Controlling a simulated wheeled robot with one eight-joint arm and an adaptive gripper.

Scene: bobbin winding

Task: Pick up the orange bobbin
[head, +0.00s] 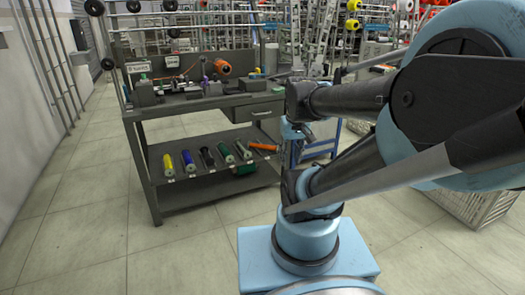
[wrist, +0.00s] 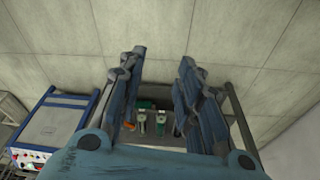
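The orange bobbin (head: 262,147) lies at the right end of the bench's lower shelf in the head view, close beside my arm. In the wrist view a small orange piece of it (wrist: 128,125) shows next to the left finger, which hides the rest. My gripper (wrist: 161,58) is open, with its fingers spread wide and nothing between them. In the head view my gripper (head: 296,131) hangs near the right end of the shelf, apart from the bobbin; its fingers are hard to make out there.
The lower shelf (head: 220,175) also bears yellow (head: 168,165), blue (head: 189,161), black (head: 207,157) and green (head: 225,153) bobbins. A drawer (head: 258,112) hangs above. A blue-framed cart (head: 318,150) stands to the right. The floor in front is clear.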

